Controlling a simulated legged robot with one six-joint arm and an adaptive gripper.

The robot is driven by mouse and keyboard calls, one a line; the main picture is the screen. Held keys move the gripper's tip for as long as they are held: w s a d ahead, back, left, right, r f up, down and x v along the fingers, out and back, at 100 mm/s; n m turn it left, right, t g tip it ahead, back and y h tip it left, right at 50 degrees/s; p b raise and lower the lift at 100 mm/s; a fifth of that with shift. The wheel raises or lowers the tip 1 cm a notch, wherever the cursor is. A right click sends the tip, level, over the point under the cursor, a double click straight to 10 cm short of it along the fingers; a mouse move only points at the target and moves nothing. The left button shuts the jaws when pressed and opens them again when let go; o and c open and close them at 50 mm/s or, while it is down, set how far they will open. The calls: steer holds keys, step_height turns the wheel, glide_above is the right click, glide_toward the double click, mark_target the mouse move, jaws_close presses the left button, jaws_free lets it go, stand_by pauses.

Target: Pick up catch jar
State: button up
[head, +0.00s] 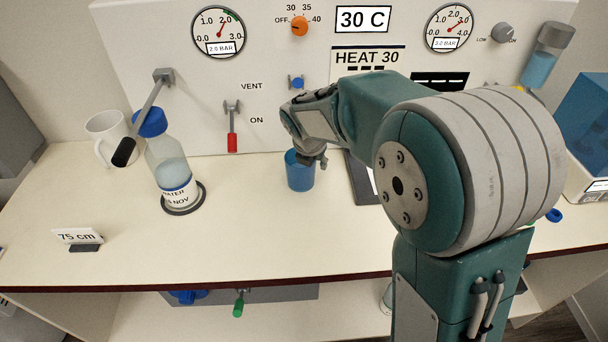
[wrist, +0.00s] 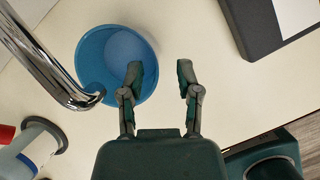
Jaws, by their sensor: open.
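The catch jar appears to be the blue, round, open-topped cup (head: 299,176) standing upright on the counter below the panel, partly hidden by my gripper. In the wrist view I look down into the cup (wrist: 98,68). My gripper (wrist: 160,75) is open and empty, its two fingers spread. The left finger overlaps the right part of the cup in the picture; the right finger is over bare counter to the right of it. In the head view my gripper (head: 312,160) is at the cup's top right. I cannot tell whether they touch.
A curved chrome pipe (wrist: 45,58) passes by the cup's left side. A labelled bottle with a blue cap (head: 166,160) stands on a dark ring at left, near a white mug (head: 106,136). A dark flat device (head: 361,177) lies right of the cup.

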steer(key=shift+w+f, duration=0.25)
steer(key=shift+f, duration=0.35)
steer(key=shift+w+a+f, duration=0.1)
steer(key=shift+a+f, duration=0.15)
steer(key=shift+a, duration=0.35)
steer(key=shift+d, duration=0.2)
jaws_close()
steer(key=shift+d, duration=0.3)
steer(key=shift+a+r, duration=0.15)
steer(key=shift+a, duration=0.2)
